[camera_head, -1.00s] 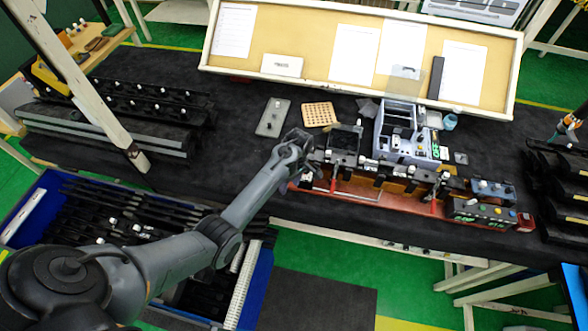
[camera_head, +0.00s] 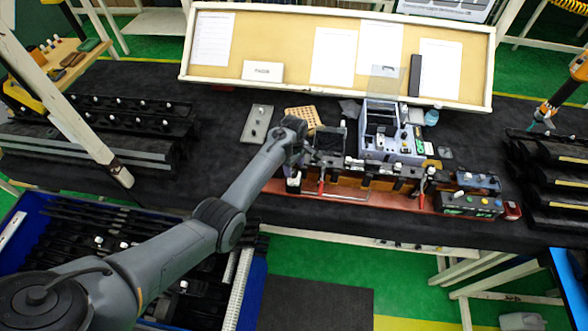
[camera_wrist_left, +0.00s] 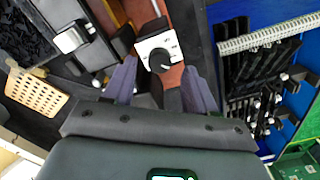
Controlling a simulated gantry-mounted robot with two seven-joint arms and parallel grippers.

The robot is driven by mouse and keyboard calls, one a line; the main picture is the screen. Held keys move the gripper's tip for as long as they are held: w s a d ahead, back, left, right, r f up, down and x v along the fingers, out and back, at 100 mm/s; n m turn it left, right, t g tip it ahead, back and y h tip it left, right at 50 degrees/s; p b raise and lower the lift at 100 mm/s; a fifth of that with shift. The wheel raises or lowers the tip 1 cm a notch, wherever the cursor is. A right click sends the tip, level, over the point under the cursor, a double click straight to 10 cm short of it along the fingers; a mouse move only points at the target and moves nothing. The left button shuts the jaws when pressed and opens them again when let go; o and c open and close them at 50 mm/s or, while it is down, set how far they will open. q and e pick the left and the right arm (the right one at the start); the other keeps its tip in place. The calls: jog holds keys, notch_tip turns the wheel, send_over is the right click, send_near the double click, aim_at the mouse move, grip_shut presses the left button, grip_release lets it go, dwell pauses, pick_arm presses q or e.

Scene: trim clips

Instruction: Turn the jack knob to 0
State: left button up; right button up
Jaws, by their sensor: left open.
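A white jack box (camera_wrist_left: 157,48) with a round black knob (camera_wrist_left: 160,61) shows in the left wrist view, at the end of a reddish-brown base. In the head view the small white box (camera_head: 293,183) is at the left end of the red fixture base. My left gripper (camera_wrist_left: 160,86) is open. Its two purple-grey fingers are on either side of the knob in the wrist picture; I cannot tell whether they touch it. In the head view the left gripper (camera_head: 306,156) is over the left end of the fixture, its fingertips partly hidden. My right gripper is not in view.
The fixture (camera_head: 375,193) carries red-handled clamps and black clips. A grey-blue device (camera_head: 391,135) stands behind it. A perforated tan block (camera_head: 302,116) and a grey plate (camera_head: 257,124) lie nearby. A blue bin (camera_head: 255,285) is in front, below the bench.

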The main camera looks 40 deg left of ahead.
aim_at(294, 174)
pick_arm(q)
jog(key=shift+f, duration=1.15)
jog(key=c, duration=1.1)
jog(key=shift+o, duration=0.2)
